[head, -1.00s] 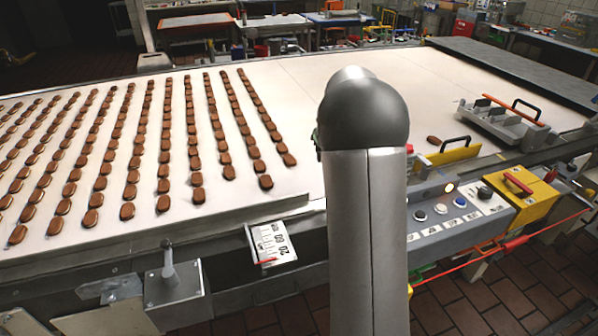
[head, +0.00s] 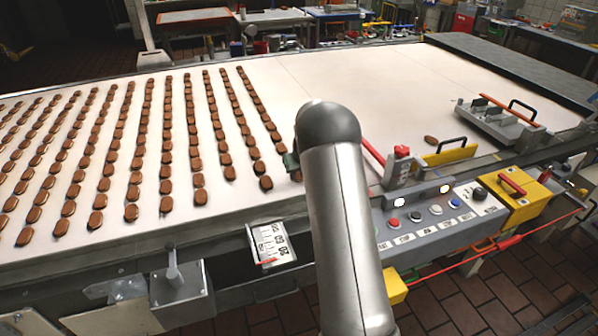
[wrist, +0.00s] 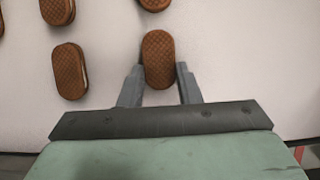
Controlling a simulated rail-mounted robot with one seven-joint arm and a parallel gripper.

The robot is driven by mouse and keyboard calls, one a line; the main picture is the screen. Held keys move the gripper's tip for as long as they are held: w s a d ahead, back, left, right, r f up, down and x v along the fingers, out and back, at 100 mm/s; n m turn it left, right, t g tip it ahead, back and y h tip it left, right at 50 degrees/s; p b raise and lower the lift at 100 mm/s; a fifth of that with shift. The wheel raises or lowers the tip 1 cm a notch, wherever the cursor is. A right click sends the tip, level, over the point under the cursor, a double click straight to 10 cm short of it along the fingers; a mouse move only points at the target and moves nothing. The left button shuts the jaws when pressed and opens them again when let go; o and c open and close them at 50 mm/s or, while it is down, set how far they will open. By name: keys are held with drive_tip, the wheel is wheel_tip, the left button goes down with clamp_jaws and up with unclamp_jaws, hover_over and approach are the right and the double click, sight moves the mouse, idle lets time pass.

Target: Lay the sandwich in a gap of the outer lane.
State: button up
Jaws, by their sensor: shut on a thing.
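In the wrist view the brown oval cream sandwich (wrist: 158,58) lies between the two grey fingers of my gripper (wrist: 158,75), its long side running away from the palm. The fingers are closed around its near half. I cannot tell whether it touches the white belt (wrist: 110,50). Another sandwich (wrist: 69,72) lies to its left, apart from it, and one more (wrist: 155,4) is beyond it, cut by the picture edge. In the head view my arm hides most of the gripper and what it holds, at the right end of the sandwich rows.
Long rows of sandwiches (head: 164,150) cover the left of the belt; its right part (head: 385,85) is mostly bare. One loose sandwich (head: 431,140) lies near a yellow block with a black handle (head: 450,153). A control panel (head: 430,212) and red stop button (head: 402,151) stand at the near edge.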

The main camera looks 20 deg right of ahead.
drive_tip(key=shift+f, duration=0.1)
drive_tip(key=o, duration=0.9)
drive_tip(key=b+v, duration=0.2)
drive_tip(key=v, duration=1)
drive_tip(key=s+a+r+n+g+y, duration=0.1)
drive_tip(key=s+a+r+n, duration=0.3)
drive_tip(key=s+a+n, duration=0.45)
drive_tip(key=s+a+f+n+g, duration=0.1)
drive_tip(key=s+a+n, duration=0.2)
drive_tip(key=s+n, duration=0.6)
drive_tip(key=s+a+f+n+g, duration=0.1)
drive_tip(key=s+a+n, duration=0.3)
drive_tip(key=s+n, duration=0.6)
drive_tip(key=s+a+n, duration=0.4)
drive_tip(key=s+n, duration=0.5)
drive_tip(key=s, duration=0.2)
drive_tip(key=shift+s+f+n+g+h, duration=0.15)
drive_tip(key=shift+f+n+g+h, duration=0.15)
drive_tip(key=shift+f+g, duration=0.1)
